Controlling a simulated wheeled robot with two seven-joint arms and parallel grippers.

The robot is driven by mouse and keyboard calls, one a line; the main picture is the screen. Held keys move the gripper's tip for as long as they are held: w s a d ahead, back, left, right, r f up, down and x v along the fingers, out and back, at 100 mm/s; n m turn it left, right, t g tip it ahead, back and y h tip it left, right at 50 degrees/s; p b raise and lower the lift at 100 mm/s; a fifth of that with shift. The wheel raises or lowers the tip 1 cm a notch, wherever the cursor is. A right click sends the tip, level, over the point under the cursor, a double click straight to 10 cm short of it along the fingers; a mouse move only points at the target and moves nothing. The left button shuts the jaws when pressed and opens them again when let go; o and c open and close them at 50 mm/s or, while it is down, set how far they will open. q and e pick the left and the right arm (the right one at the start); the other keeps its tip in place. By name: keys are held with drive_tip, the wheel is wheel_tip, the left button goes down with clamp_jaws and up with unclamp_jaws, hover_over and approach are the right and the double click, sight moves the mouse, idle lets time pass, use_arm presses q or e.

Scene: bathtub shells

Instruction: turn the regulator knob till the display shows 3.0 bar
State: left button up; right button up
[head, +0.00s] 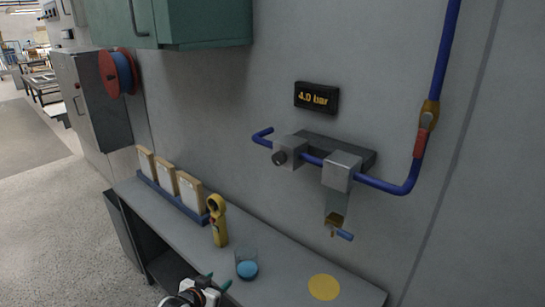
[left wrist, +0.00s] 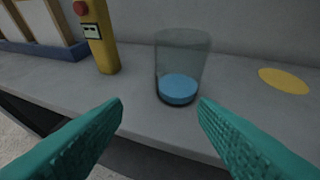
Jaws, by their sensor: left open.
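The display (head: 316,98) on the wall reads 4.0 bar. My left gripper (head: 216,281) is at the bottom of the head view, near the bench front and well below the knob. It is open and empty. In the left wrist view its two teal fingers (left wrist: 160,104) are spread, with a clear glass (left wrist: 183,55) holding something blue beyond them. My right gripper is out of view.
The bench (head: 285,278) carries a yellow handheld device (head: 218,222), the glass, a yellow disc (head: 324,287) and a blue rack (head: 172,197) with several boards. A second grey block (head: 342,171), a small blue-handled tap (head: 344,235) and a red-handled valve (head: 421,142) are right of the knob.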

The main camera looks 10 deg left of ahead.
use_arm(q)
drive_tip(key=w+d+r+m+t+h, duration=0.1)
drive_tip(key=w+d+r, duration=0.1)
drive_tip(key=r, duration=0.8)
drive_tip(key=w+d+r+m+t+h, duration=0.1)
drive_tip(key=w+d+r+h, duration=0.1)
drive_tip(key=r, duration=0.7)
drive_tip(key=m+t+h+p, duration=0.1)
drive_tip(key=m+h+p, duration=0.1)
drive_tip(key=h, duration=0.1)
approach(276, 160)
drive_tip(key=p+x, duration=0.3)
drive_tip(key=x, duration=0.4)
drive_tip(key=shift+r, duration=0.1)
drive_tip(key=shift+w+d, duration=0.35)
drive_tip(key=shift+w, duration=0.3)
drive_tip(key=c, duration=1)
